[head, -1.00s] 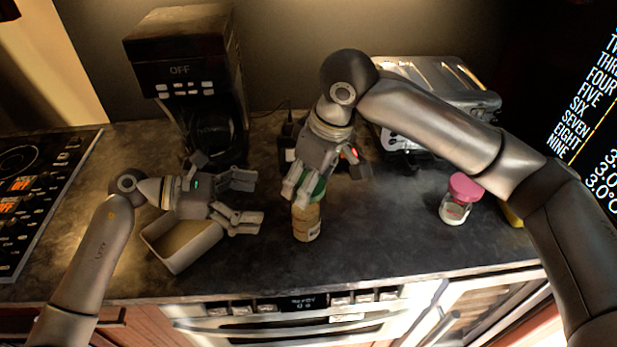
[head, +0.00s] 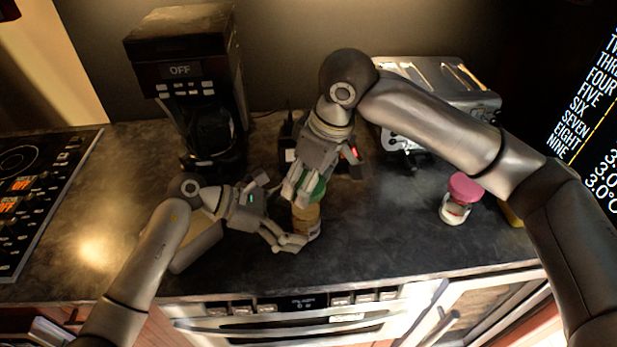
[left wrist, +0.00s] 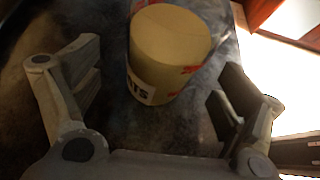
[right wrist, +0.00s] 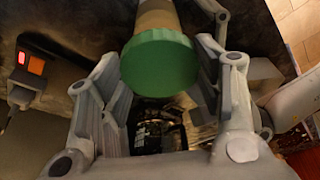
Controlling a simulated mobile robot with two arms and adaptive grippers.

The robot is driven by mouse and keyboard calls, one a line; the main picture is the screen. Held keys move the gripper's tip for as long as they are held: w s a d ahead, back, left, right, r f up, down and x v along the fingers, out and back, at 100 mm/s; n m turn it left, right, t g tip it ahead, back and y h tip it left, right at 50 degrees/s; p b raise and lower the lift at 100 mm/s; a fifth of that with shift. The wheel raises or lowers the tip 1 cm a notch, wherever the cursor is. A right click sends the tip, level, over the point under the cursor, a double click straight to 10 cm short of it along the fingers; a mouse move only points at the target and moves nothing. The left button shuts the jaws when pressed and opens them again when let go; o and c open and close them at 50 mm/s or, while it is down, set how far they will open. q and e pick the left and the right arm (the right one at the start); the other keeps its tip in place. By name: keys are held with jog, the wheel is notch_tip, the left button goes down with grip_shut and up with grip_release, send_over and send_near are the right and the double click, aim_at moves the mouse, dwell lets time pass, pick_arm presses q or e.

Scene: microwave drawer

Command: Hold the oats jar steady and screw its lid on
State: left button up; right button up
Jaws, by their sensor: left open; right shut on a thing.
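The oats jar (head: 307,222) stands on the dark counter, a tan cylinder with a partly hidden label that also shows in the left wrist view (left wrist: 165,55). Its green lid (head: 318,187) is at its top; I cannot tell how far it is screwed on. My right gripper (head: 300,190) is shut on the lid from above, and the lid shows between its fingers in the right wrist view (right wrist: 159,62). My left gripper (head: 279,212) is open, just left of the jar, with its fingers pointing toward the jar and apart from it in the left wrist view.
A beige bin (head: 197,248) sits partly hidden under my left arm. A coffee maker (head: 190,85) stands behind it. A pink-lidded jar (head: 457,200) and a silver toaster (head: 445,85) are at the right. The counter's front edge lies close before the oats jar.

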pick_arm(q)
jog(key=shift+d+f, duration=0.3)
jog(key=shift+d, duration=0.3)
jog(key=c, duration=1.1)
jog(key=shift+c, duration=0.2)
